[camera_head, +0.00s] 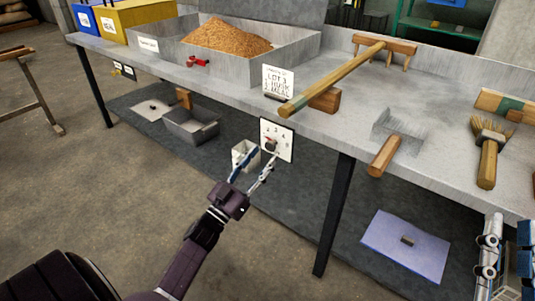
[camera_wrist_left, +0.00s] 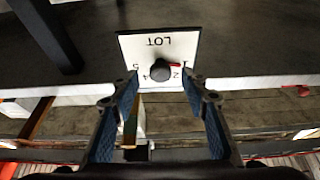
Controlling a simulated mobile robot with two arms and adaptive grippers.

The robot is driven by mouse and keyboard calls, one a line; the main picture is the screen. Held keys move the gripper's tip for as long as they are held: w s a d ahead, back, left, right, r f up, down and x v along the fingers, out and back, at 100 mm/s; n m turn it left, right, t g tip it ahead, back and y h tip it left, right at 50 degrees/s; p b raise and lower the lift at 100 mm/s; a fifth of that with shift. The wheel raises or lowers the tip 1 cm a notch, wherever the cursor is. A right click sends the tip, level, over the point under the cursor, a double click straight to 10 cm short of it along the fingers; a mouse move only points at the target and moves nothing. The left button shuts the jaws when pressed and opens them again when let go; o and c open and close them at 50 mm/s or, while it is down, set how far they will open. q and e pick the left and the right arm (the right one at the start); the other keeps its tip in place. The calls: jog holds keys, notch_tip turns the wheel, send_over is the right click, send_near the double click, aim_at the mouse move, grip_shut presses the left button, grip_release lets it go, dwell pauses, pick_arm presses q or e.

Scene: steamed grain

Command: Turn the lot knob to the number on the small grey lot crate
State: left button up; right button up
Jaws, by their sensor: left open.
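The lot knob (camera_head: 271,145) is a dark round knob on a white dial plate (camera_head: 287,147) at the table's front edge. In the left wrist view the plate is upside down, marked LOT, and the knob (camera_wrist_left: 160,68) has a red pointer mark towards the 1. My left gripper (camera_head: 257,167) is open and empty, its blue-padded fingers just short of the knob, one to each side.
A white card (camera_head: 278,82) with small lettering, including LOT, stands above the dial. A wooden-handled tool (camera_head: 335,78), scraper (camera_head: 384,155) and brush (camera_head: 487,160) lie on the table (camera_head: 350,130). A grey tub (camera_head: 190,130) and dark table leg (camera_head: 335,215) are below.

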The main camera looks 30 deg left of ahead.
aim_at(269, 149)
pick_arm(q)
jog(key=shift+x, duration=1.7)
pick_arm(e)
jog(key=shift+s+d+r+t+y, duration=0.1)
jog(key=shift+s+r+t+y, duration=0.3)
jog(key=shift+s+r+t, duration=0.6)
pick_arm(q)
jog(key=shift+f, duration=0.1)
pick_arm(e)
jog(key=shift+r, duration=0.3)
pick_arm(q)
grip_shut()
